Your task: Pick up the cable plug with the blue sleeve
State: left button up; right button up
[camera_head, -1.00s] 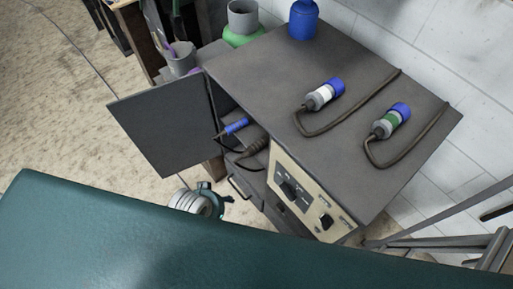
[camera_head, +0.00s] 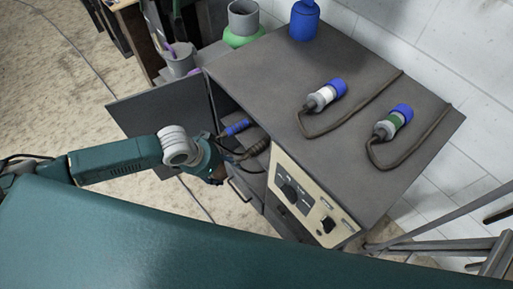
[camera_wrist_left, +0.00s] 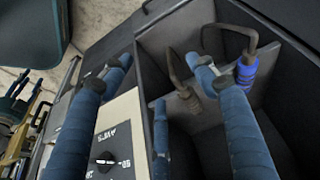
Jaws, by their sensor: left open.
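The cable plug with the blue sleeve (camera_head: 237,127) lies in the open compartment of the grey cabinet; in the left wrist view, the blue sleeve (camera_wrist_left: 246,74) is at the right, with a dark cable looping from it. A brown-grey plug (camera_head: 256,148) lies beside it and also shows in the left wrist view (camera_wrist_left: 188,96). My left gripper (camera_head: 218,172) is at the compartment's front; its fingers (camera_wrist_left: 158,64) are spread and empty in the wrist view. My right gripper is not seen.
A blue bottle (camera_head: 304,20) stands at the back. The open door (camera_head: 140,105) is left, the control panel (camera_head: 300,200) right.

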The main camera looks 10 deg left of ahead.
aim_at(255, 150)
pick_arm(q)
jog(key=w+d, duration=0.1)
jog(key=w, duration=0.1)
jog(key=w+d, duration=0.4)
jog(key=shift+w, duration=0.2)
jog(key=w+d, duration=0.2)
jog(key=w, duration=0.1)
jog(key=shift+d+r, duration=0.1)
jog(key=shift+d, duration=0.1)
jog(key=x, duration=0.2)
jog(key=shift+f, duration=0.25)
jog(key=shift+w+f, duration=0.15)
jog(key=shift+f, duration=0.15)
jog(key=c, duration=1.4)
jog(key=shift+r, duration=0.2)
